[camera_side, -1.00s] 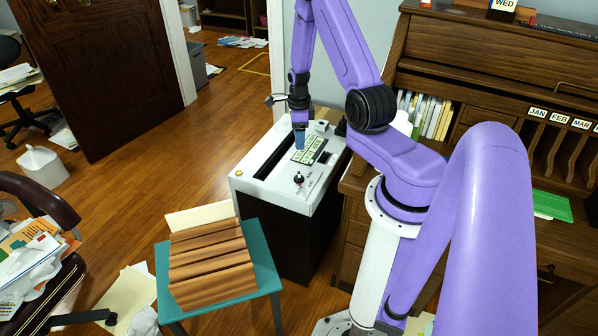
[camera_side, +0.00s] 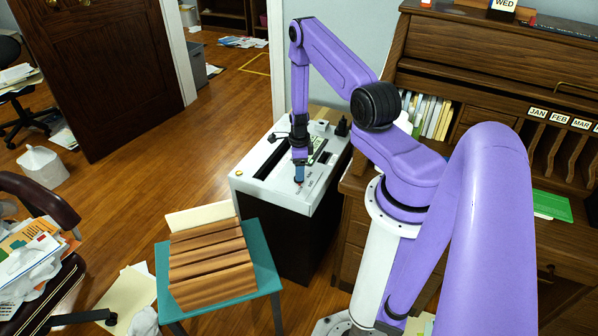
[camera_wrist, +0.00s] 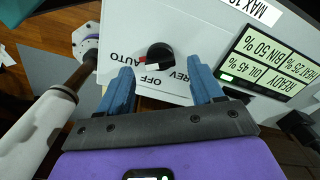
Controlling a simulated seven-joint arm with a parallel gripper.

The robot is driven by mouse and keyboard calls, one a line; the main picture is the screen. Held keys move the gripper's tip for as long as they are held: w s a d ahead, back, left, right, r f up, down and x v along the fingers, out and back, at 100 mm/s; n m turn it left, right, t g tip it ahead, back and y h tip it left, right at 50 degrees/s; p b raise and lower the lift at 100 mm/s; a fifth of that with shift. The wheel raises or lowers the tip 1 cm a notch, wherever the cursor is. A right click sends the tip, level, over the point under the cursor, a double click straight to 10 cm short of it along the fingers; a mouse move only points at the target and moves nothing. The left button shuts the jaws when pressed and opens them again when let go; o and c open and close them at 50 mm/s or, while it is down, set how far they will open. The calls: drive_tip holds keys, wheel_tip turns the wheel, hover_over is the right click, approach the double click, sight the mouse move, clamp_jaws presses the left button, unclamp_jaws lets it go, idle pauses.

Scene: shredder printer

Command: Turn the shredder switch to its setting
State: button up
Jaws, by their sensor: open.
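The shredder (camera_side: 262,188) is a white-topped box with dark sides. In the side view my gripper (camera_side: 299,179) is low over the shredder's front part and hides the knob.
A lit display panel (camera_wrist: 268,62) lies right of the knob in the wrist view. A teal stool (camera_side: 257,256) with brown folders (camera_side: 211,262) stands in front of the shredder. A wooden desk (camera_side: 450,60) is at the right.

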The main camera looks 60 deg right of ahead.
drive_tip(key=shift+f, duration=1)
drive_tip(key=c, duration=1.1)
drive_tip(key=shift+o, duration=0.2)
drive_tip(key=shift+n, duration=0.3)
drive_tip(key=n, duration=1.1)
